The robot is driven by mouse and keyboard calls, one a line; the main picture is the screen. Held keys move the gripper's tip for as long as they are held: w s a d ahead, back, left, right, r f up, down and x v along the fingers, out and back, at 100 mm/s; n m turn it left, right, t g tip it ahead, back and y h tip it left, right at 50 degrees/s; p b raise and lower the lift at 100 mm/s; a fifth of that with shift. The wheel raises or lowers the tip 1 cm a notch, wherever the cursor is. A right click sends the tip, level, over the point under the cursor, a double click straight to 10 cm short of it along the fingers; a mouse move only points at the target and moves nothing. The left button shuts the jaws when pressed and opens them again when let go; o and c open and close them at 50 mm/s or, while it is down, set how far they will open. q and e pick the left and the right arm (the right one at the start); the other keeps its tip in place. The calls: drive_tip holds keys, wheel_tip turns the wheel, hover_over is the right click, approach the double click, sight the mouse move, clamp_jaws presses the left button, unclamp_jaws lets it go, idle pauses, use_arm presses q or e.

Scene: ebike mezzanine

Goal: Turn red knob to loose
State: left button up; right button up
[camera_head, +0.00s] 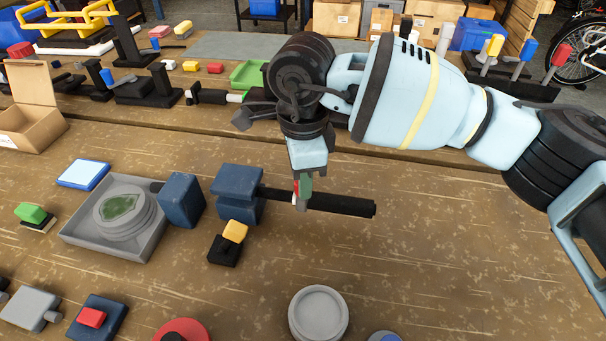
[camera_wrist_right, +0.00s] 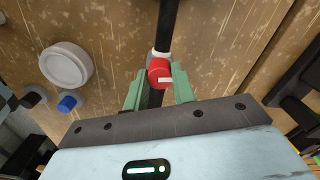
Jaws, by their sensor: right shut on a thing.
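The red knob (camera_wrist_right: 158,77) has a white mark on its face and sits by a white collar on a black rod (camera_head: 340,204). The rod sticks out sideways from a dark blue block (camera_head: 236,181) on the wooden bench. My right gripper (camera_head: 303,188) points down at the rod from above. In the wrist view its green fingers (camera_wrist_right: 158,87) stand on both sides of the knob, shut on it. In the head view the fingers hide most of the knob. My left gripper is in neither view.
A grey tray (camera_head: 75,240) with a round part and a blue block (camera_head: 181,200) stand left of the rod. A small black base with a yellow block (camera_head: 235,231) sits just in front. A grey round dish (camera_head: 318,313) lies nearer. The bench right of the dish is mostly clear.

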idle(0.4)
drive_tip(key=o, duration=1)
drive_tip(key=shift+r, duration=0.1)
wheel_tip(320, 180, up, 8)
drive_tip(key=shift+f, duration=0.2)
